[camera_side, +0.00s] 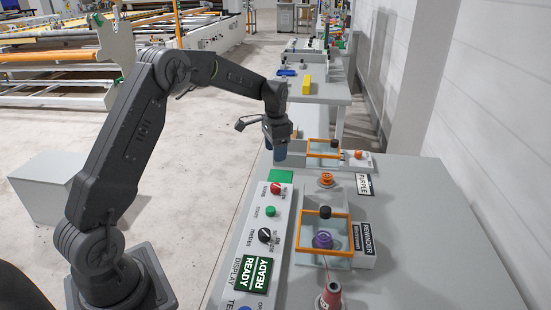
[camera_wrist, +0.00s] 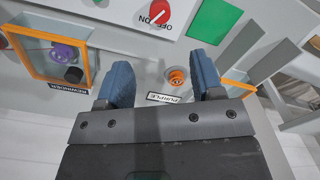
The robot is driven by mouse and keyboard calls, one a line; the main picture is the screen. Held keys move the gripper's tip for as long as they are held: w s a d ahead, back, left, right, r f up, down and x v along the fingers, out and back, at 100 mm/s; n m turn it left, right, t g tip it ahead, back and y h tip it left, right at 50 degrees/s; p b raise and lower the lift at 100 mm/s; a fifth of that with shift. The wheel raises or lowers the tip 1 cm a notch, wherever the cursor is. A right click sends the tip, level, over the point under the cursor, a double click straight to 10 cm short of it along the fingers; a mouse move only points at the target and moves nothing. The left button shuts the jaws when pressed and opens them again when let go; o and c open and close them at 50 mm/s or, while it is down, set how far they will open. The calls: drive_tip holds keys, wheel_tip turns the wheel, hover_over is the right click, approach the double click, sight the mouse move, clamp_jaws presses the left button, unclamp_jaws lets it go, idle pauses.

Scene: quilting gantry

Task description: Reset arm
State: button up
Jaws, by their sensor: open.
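My gripper (camera_side: 280,152) hangs over the far end of the control panel, near the green square (camera_side: 281,176). In the wrist view my gripper (camera_wrist: 164,72) has its two blue fingers spread wide with nothing held between them. An orange bobbin (camera_wrist: 177,76) shows beyond the gap between the fingers; in the side view the orange bobbin (camera_side: 327,180) sits on the bench to the right of the gripper, apart from it. My arm is raised and bent over from the left.
The panel carries a red knob (camera_side: 277,188), green button (camera_side: 270,211), black knob (camera_side: 265,236) and a READY display (camera_side: 262,274). A purple spool (camera_side: 322,240) sits within an orange-framed rewinder. A thread cone (camera_side: 331,297) stands nearer. The bench's right side (camera_side: 430,240) is clear.

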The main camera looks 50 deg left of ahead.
drive_tip(key=shift+r, duration=0.1)
drive_tip(key=s+d+r+n+t, duration=0.1)
drive_tip(key=s+d+r+t, duration=0.2)
drive_tip(key=s+d+r, duration=1)
drive_tip(key=s+d+n+t, duration=0.1)
drive_tip(key=s+d, duration=0.2)
drive_tip(key=s, duration=0.5)
drive_tip(key=s+d+n+t, duration=0.1)
drive_tip(key=s+d, duration=0.2)
drive_tip(key=s, duration=0.5)
drive_tip(key=shift+s+d+t, duration=0.2)
drive_tip(key=shift+s+t, duration=0.05)
drive_tip(key=shift+t, duration=0.05)
drive_tip(key=shift+r, duration=0.1)
